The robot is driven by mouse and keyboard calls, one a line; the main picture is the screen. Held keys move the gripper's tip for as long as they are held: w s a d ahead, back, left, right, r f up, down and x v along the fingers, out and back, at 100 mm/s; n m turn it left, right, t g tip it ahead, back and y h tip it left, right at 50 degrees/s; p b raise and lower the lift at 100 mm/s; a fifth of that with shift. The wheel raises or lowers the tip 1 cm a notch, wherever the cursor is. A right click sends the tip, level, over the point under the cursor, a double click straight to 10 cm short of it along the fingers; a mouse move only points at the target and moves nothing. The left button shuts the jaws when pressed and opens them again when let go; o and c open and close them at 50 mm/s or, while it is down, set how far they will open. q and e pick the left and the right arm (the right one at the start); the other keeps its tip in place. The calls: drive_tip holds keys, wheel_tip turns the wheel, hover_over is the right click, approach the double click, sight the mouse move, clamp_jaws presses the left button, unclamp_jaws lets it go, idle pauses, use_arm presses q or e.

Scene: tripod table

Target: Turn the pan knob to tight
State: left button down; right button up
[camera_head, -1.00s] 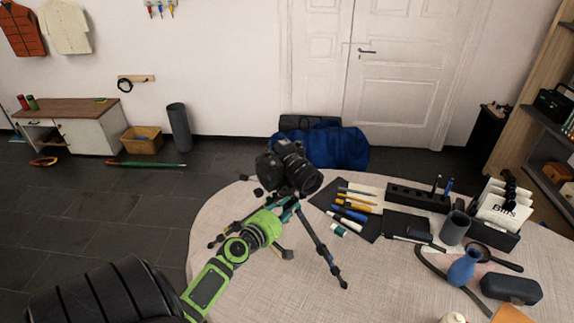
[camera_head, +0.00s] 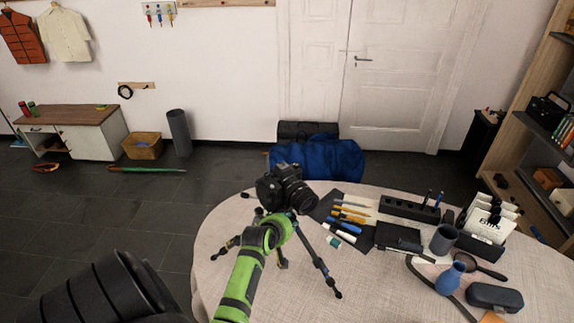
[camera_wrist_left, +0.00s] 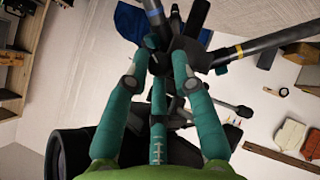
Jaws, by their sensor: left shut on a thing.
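A black camera (camera_head: 287,190) sits on a tripod (camera_head: 318,262) that stands on the round table (camera_head: 390,290). My left gripper (camera_wrist_left: 163,58) reaches the tripod head just below the camera. The dark tripod legs (camera_wrist_left: 275,42) spread beyond the fingers, and the camera lens (camera_wrist_left: 62,157) shows at the lower left. In the head view the green wrist hides the fingertips. My right gripper is not in view.
The table's front middle is clear. A blue bag (camera_head: 316,158) lies on the floor behind.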

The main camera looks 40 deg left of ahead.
use_arm(q)
drive_tip(key=shift+s+f, duration=0.1)
drive_tip(key=shift+f, duration=0.1)
idle(0.4)
drive_tip(key=c, duration=1.1)
unclamp_jaws()
drive_tip(key=shift+r, duration=0.1)
drive_tip(key=shift+r, duration=0.1)
drive_tip(key=s+d, duration=0.1)
drive_tip(key=s, duration=0.3)
drive_tip(key=s+d, duration=0.2)
drive_tip(key=s, duration=0.2)
drive_tip(key=s+d, duration=0.2)
drive_tip(key=s, duration=0.2)
drive_tip(key=shift+r, duration=0.3)
